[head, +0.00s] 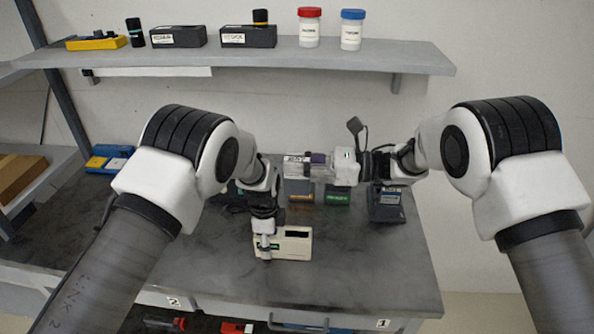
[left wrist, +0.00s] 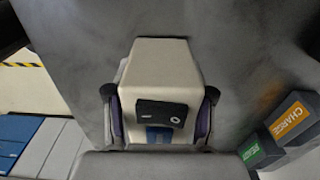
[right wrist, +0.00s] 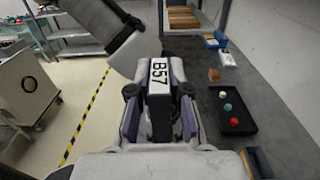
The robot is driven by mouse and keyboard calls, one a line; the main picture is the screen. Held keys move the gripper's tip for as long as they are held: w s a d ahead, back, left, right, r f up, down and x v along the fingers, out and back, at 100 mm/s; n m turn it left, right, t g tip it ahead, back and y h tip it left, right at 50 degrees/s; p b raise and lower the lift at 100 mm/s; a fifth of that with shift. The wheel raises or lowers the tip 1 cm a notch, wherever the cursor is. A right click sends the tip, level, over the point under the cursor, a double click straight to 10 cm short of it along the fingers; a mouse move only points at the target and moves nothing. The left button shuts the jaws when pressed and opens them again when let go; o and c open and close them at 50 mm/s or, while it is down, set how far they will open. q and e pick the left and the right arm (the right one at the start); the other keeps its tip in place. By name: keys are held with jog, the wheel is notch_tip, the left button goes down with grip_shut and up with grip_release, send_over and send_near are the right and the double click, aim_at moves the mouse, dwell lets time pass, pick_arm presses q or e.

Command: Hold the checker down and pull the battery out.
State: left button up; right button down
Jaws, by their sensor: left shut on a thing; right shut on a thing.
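The checker (head: 296,247) is a cream box near the front middle of the bench, with a dark opening in its top. My left gripper (head: 266,246) is shut on the checker's left end. In the left wrist view, the checker (left wrist: 160,62) sits between the two fingers. The battery (head: 297,158), a dark block with a white label, is held in my right gripper (head: 318,160), above and behind the checker and apart from it. In the right wrist view, the battery (right wrist: 160,105) is between the fingers, with its label reading B57.
A dark device (head: 386,205) stands at the right. A shelf (head: 240,56) with jars and boxes spans the back. The bench's front right is clear.

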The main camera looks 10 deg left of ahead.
pick_arm(q)
jog(key=o, duration=1.5)
jog(key=shift+f, duration=0.1)
pick_arm(e)
jog(key=shift+w, duration=0.1)
